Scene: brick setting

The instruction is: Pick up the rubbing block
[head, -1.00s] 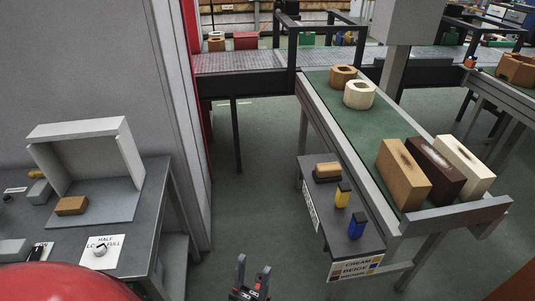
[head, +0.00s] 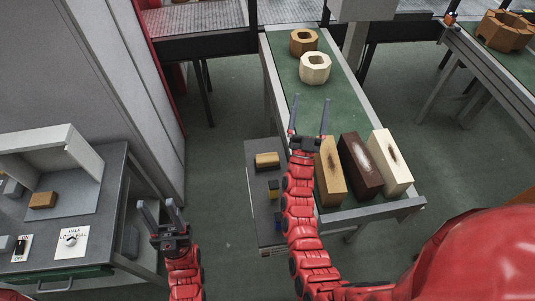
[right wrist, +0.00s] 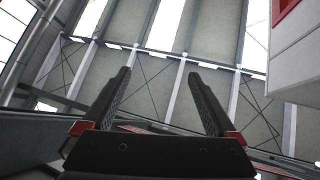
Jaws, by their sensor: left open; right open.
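A block with a tan top and dark base (head: 267,160), which looks like the rubbing block, lies at the far end of the narrow grey side shelf (head: 262,238) in the head view. My right gripper (head: 309,104) is open and empty, to the right of this block in the picture, in front of the green bench. It also shows open in the right wrist view (right wrist: 160,75), with only roof and wall behind its fingers. My left gripper (head: 158,206) is open and empty, over the floor gap left of the shelf.
The green-topped bench (head: 285,75) carries two ring-shaped bricks (head: 315,67) and three long bricks (head: 360,165). Yellow and blue small items (head: 273,189) stand on the side shelf, partly by my right arm. A grey table at left holds a booth with a brown block (head: 42,200).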

